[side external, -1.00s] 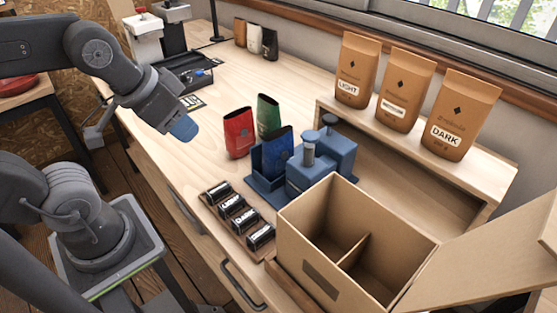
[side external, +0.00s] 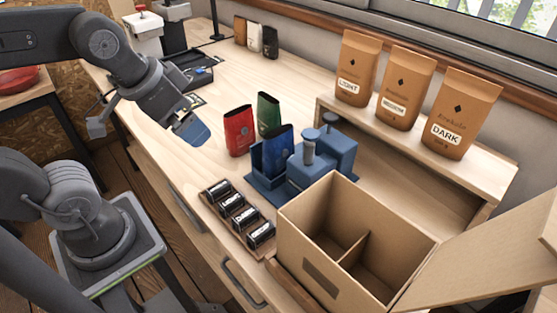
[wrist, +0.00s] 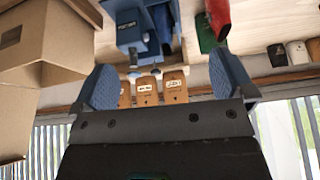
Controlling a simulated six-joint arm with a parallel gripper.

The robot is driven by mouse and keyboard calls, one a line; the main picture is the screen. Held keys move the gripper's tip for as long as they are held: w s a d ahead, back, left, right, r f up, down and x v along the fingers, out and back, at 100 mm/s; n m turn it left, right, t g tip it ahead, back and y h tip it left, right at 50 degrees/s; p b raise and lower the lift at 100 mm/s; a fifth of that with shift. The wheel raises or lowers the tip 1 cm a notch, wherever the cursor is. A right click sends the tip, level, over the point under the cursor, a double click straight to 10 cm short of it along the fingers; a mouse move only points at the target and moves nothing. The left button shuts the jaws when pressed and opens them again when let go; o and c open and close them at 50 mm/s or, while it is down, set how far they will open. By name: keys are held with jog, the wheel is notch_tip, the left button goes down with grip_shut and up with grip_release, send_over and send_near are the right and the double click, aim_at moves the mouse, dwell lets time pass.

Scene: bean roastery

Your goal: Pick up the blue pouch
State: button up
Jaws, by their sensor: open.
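The blue pouch (side external: 278,146) stands upright in a blue holder (side external: 263,184), beside a blue press-like device (side external: 313,168), in the side external view. In the wrist view the blue pouch (wrist: 163,20) is near the top edge, partly cut off. My gripper (side external: 190,131) is open and empty, left of the pouch and apart from it; in the side view its blue fingers overlap each other. In the wrist view my gripper (wrist: 165,84) shows its two blue fingers spread wide with nothing held between them.
A red pouch (side external: 238,130) and a green pouch (side external: 268,114) stand just behind the blue one. An open cardboard box (side external: 312,262) and a label rack (side external: 240,216) are in front. Large brown bags (side external: 405,90) stand on a shelf.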

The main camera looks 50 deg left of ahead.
jog(key=w+r+m+g, duration=0.2)
jog(key=w+m+g, duration=0.1)
jog(key=w+m, duration=0.6)
jog(key=m+g, duration=0.2)
jog(key=m, duration=0.6)
send_near(278, 132)
jog(key=f, duration=1.2)
jog(key=shift+w+f, duration=0.25)
jog(key=shift+f, duration=0.1)
jog(key=shift+r, duration=0.1)
jog(key=c, duration=0.8)
